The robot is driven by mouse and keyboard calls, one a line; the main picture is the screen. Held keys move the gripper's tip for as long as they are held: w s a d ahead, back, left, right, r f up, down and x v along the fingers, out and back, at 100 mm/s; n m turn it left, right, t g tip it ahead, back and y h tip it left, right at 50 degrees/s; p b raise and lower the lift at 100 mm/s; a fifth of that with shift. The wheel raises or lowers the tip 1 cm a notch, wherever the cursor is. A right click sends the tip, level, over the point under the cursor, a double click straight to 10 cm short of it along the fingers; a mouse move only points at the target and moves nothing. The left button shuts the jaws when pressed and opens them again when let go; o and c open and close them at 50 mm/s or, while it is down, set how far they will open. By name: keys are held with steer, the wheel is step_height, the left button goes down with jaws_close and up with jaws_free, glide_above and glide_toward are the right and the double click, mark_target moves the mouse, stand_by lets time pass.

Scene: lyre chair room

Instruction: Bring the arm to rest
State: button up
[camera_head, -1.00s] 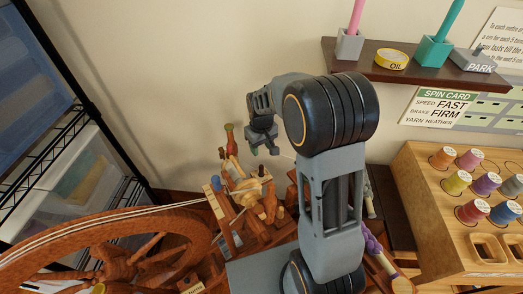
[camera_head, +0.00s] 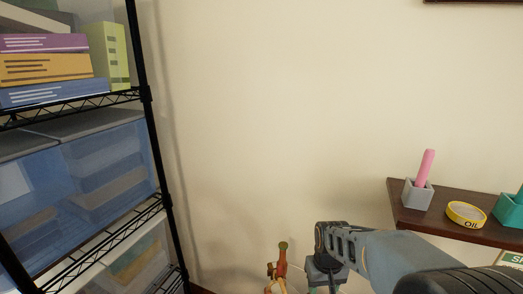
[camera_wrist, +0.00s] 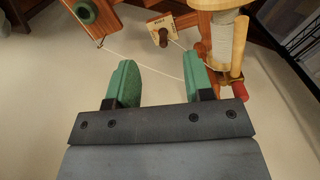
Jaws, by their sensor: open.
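My gripper (camera_wrist: 158,80) shows in the wrist view with its two green fingers spread apart and nothing between them. In the head view my arm reaches in from the bottom right, with the wrist near the bottom edge; the fingertips are not clear there. Beyond the fingers in the wrist view are wooden spinning-wheel parts, including a bobbin of cream yarn (camera_wrist: 226,40) and a red-tipped peg (camera_wrist: 240,91). A thin cream strand crosses beyond the fingers.
A black wire rack (camera_head: 150,130) with books and blue bins (camera_head: 105,165) stands at the left. The wall between is bare.

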steer(key=s+r+t+p, duration=0.1)
steer(key=s+r+p, duration=0.3)
steer(key=r, duration=0.5)
steer(key=s+r+t+p, duration=0.2)
steer(key=s+r+p, duration=0.2)
steer(key=r, duration=0.6)
steer(key=shift+s+m+t+p, duration=0.3)
steer(key=shift+s+m+p, duration=0.1)
steer(key=shift+p, duration=0.4)
steer(key=w+f+n+g+b, duration=0.1)
steer(key=w+f+g+b, duration=0.1)
steer(key=w+f+b, duration=0.85)
steer(key=w+f+n+g+b, duration=0.2)
steer(key=w+f+b, duration=0.35)
steer(key=f, duration=1.45)
steer(key=w+f, duration=0.1)
steer(key=f, duration=0.9)
steer(key=shift+w+d, duration=0.1)
steer(key=shift+w, duration=0.2)
